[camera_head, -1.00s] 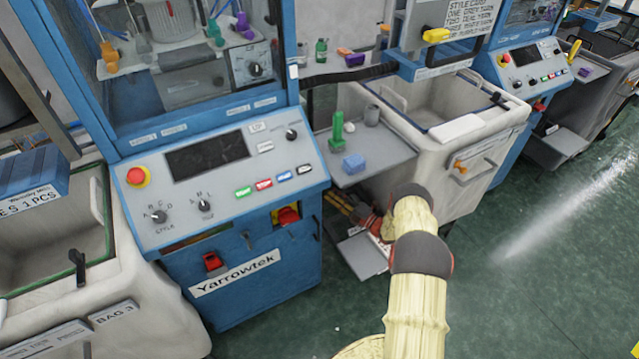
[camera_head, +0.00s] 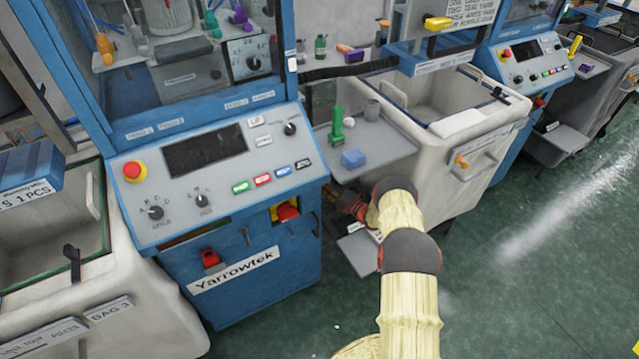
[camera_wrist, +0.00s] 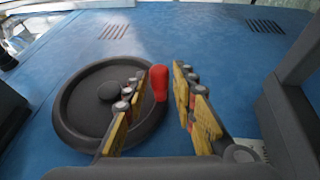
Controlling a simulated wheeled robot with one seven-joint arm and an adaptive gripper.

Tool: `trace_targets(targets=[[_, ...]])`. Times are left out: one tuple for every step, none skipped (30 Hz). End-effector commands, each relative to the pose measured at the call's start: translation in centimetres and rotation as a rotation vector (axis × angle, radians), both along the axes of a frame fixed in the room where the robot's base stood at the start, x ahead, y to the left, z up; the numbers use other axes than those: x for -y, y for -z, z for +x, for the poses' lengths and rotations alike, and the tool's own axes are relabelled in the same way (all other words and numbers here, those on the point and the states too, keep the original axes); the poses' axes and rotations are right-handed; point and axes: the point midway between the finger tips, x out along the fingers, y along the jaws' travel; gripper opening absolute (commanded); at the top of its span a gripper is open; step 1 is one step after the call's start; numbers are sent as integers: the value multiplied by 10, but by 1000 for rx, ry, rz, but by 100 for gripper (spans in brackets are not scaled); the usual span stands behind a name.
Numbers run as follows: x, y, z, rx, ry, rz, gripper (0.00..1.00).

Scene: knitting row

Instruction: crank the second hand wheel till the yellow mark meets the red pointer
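A dark round hand wheel (camera_wrist: 92,103) with a raised hub sits on a blue panel in the wrist view. A red knob (camera_wrist: 158,84) stands at its right edge. My gripper (camera_wrist: 157,80) is open, with its yellow-padded fingers on either side of the red knob. Gaps show between knob and fingers, and nothing is held. I cannot make out a yellow mark or a red pointer. In the head view the wheel is hidden, and my arm reaches to the right side of the blue Yarrowtek machine (camera_head: 260,305).
A pale bin (camera_head: 480,130) is to the right. Below is a low grey plate (camera_head: 358,254). Green floor (camera_head: 540,280) is free at right.

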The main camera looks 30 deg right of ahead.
Motion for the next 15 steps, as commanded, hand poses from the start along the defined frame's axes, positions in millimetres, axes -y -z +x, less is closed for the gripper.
trace_targets(targets=[[0,0,0,0,0,0,22],[0,0,0,0,0,0,21],[0,0,0,0,0,0,18],[0,0,0,0,0,0,17],[0,0,0,0,0,0,15],[0,0,0,0,0,0,13],[0,0,0,0,0,0,11],[0,0,0,0,0,0,9],[0,0,0,0,0,0,7],[0,0,0,0,0,0,5],[0,0,0,0,0,0,4],[0,0,0,0,0,0,1],[0,0,0,0,0,0,0],[0,1,0,0,0,1,0],[0,1,0,0,0,1,0]])
